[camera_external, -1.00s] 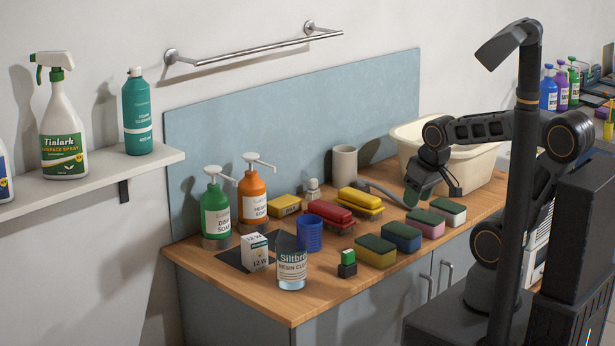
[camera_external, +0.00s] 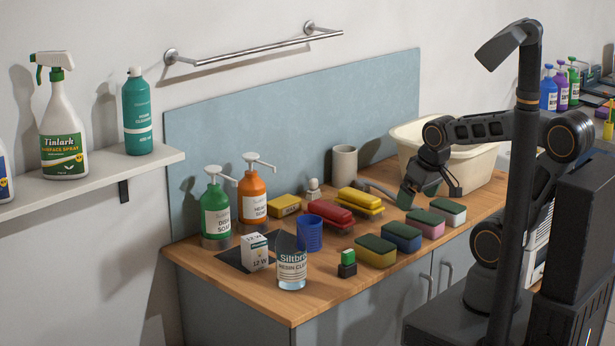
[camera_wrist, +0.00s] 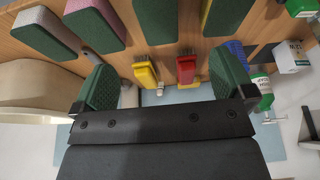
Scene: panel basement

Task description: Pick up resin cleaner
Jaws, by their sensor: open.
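The resin cleaner (camera_external: 292,268) is a clear container with a white label reading Siltbro Resin Clean. It stands upright near the front left of the wooden counter in the outside view. My gripper (camera_external: 431,194) is open and empty, well to the right of it, above the counter near the sponges. In the wrist view my two green-padded fingertips (camera_wrist: 165,82) are wide apart with nothing held between them.
A white box (camera_external: 254,252) and a blue cup (camera_external: 308,234) crowd the resin cleaner. A green block (camera_external: 347,263) stands to its right. Several sponges (camera_external: 377,250) line the front edge. Green (camera_external: 215,212) and orange (camera_external: 252,197) pump bottles stand behind. A cream basin (camera_external: 477,165) is behind my gripper.

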